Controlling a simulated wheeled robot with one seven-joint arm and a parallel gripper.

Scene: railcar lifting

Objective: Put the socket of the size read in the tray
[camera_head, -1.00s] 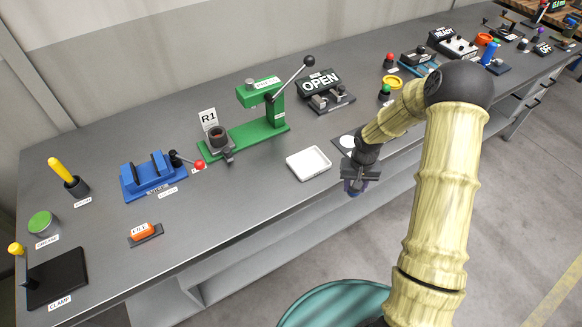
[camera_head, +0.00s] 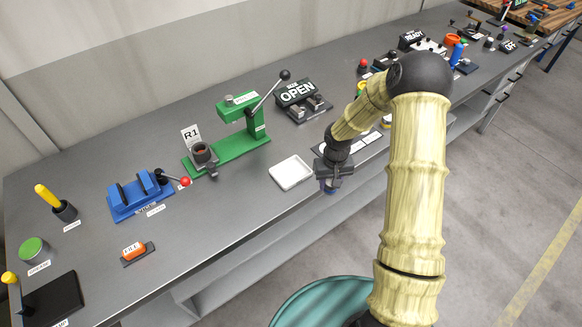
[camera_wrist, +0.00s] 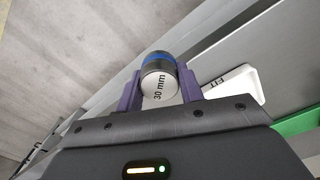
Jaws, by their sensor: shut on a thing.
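My gripper (camera_head: 331,187) is at the bench's front edge, just right of the white tray (camera_head: 291,173). In the wrist view my gripper (camera_wrist: 160,84) is shut on a socket (camera_wrist: 158,83), a round metal piece with a blue band, its face marked "30 mm". The socket is apart from the tray, which also shows in the wrist view (camera_wrist: 236,85) to the right of the fingers. The tray looks empty in the head view. In the head view the socket is mostly hidden by the gripper.
A sign reading OPEN (camera_head: 297,92) stands behind.

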